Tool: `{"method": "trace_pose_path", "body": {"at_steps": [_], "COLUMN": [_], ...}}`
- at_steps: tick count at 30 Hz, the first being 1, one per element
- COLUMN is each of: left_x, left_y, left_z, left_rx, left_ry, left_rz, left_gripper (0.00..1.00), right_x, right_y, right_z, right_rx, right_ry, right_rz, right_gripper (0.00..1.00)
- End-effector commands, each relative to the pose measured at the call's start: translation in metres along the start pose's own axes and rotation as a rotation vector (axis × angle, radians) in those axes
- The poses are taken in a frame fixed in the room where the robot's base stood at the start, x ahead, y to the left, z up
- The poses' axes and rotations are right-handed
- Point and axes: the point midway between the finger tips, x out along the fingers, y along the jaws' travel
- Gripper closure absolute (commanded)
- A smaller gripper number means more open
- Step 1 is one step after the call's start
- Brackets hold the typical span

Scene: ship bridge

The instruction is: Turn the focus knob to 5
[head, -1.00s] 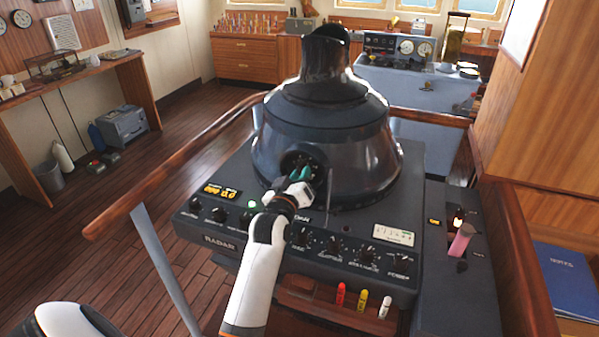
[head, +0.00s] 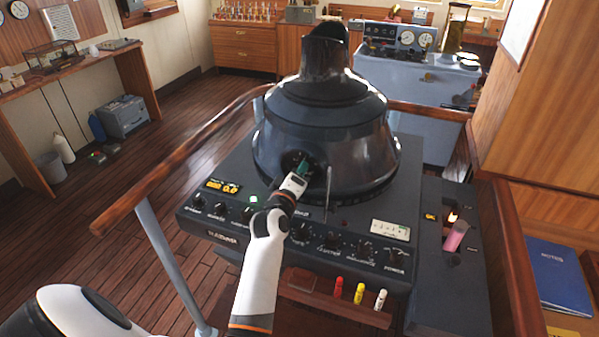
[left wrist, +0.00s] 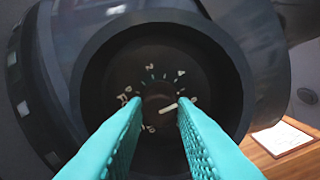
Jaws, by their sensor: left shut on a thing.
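The focus knob (left wrist: 160,108) is small and dark, with a white pointer line, inside a round black recess (head: 291,160) low on the front of the radar hood (head: 325,120). In the left wrist view a numbered dial surrounds it, with a 2 and a 4 near the top. The pointer points right and slightly up, toward a mark partly hidden by the right finger. My left gripper (left wrist: 159,105) has its teal fingers on either side of the knob, shut on it. In the head view the left gripper (head: 302,168) reaches into the recess and hides the knob. My right gripper is out of view.
The radar console (head: 225,235) has a row of knobs below the hood. A thin upright lever (head: 328,195) stands just right of my gripper. A wooden rail (head: 180,165) runs along the left. Red, yellow and white markers (head: 359,294) sit in a front tray.

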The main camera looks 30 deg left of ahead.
Motion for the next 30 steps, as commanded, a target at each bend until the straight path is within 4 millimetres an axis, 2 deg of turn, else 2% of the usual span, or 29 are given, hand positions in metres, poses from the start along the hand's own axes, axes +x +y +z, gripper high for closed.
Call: {"method": "trace_pose_path", "body": {"at_steps": [11, 12, 15, 25, 30], "left_x": [0.0, 0.0, 0.0, -0.003, -0.024], "left_y": [-0.001, -0.001, -0.001, 0.0, -0.002], "left_z": [0.001, 0.001, 0.001, 0.001, 0.001], "left_rx": [-0.003, -0.003, -0.003, -0.002, -0.002], "left_ry": [-0.002, -0.002, -0.002, 0.0, 0.0], "left_rz": [-0.002, -0.002, -0.001, 0.0, 0.002], "left_gripper": [0.99, 0.71, 0.55, 0.54, 0.54], "right_x": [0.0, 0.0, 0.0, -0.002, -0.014], "right_y": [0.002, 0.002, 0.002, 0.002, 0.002], "right_z": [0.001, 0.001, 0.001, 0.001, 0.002], "right_rx": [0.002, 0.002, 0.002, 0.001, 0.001], "right_ry": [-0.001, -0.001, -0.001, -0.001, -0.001], "right_rz": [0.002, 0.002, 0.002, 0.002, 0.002], "right_gripper": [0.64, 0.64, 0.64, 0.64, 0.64]}}
